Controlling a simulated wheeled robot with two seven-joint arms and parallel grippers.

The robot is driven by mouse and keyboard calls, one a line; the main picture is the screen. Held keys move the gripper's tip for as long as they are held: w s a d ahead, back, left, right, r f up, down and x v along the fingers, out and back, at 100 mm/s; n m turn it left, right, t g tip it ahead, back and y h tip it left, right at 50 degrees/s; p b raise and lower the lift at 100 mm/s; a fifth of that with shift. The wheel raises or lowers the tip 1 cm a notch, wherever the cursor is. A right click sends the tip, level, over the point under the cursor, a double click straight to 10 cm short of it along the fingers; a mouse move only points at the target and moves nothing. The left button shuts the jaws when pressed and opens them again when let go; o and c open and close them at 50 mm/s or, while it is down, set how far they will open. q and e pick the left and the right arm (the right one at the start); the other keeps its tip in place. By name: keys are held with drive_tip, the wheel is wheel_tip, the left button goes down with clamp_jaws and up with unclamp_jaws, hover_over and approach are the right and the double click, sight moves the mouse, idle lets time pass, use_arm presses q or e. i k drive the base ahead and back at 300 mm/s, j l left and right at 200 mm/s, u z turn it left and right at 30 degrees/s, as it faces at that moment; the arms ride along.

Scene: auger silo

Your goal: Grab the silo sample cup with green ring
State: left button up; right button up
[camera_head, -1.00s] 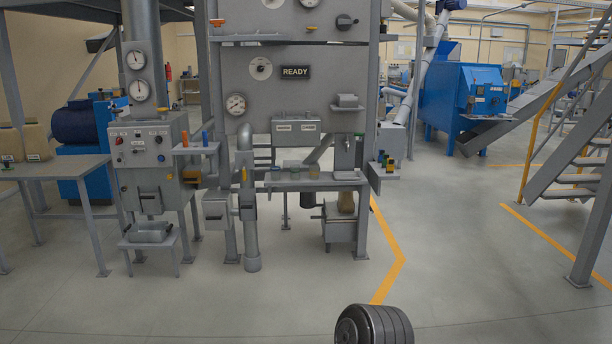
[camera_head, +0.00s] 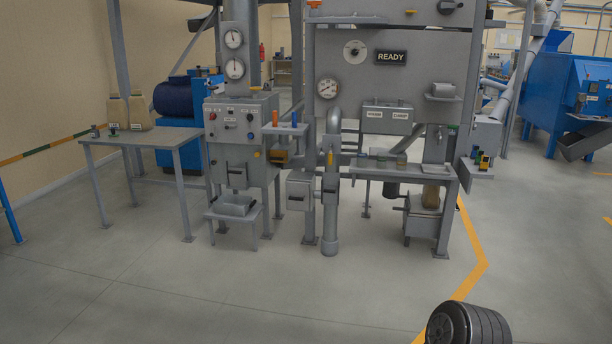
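I cannot single out the sample cup with a green ring for certain; the candidates are tiny at this distance. A cluster of small dark cups with green and yellow parts (camera_head: 481,160) stands on the small side shelf at the right end of the silo panel. Small cups or jars (camera_head: 400,160) also stand on the middle bench. Small dark items with faint green (camera_head: 113,130) stand on the left table. Neither of my grippers is in view.
The grey silo panel (camera_head: 425,80) with a READY sign stands ahead. The foreground floor is largely clear.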

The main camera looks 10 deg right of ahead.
sight(381, 158)
drive_tip(key=i+l+z, duration=0.25)
drive_tip(key=i, duration=0.25)
drive_tip(key=i+l+z, duration=0.25)
drive_tip(key=i, duration=0.3)
drive_tip(key=i+z, duration=0.25)
drive_tip(key=i, duration=0.25)
drive_tip(key=i+j+z, duration=0.1)
drive_tip(key=i+z, duration=0.15)
drive_tip(key=i, duration=0.3)
drive_tip(key=i+j+z, duration=0.25)
drive_tip(key=i, duration=0.3)
drive_tip(key=i+j+z, duration=0.25)
drive_tip(key=i, duration=0.3)
drive_tip(key=i+j+z, duration=0.25)
drive_tip(key=i, duration=0.25)
drive_tip(key=i+j+z, duration=0.25)
drive_tip(key=i+j, duration=0.2)
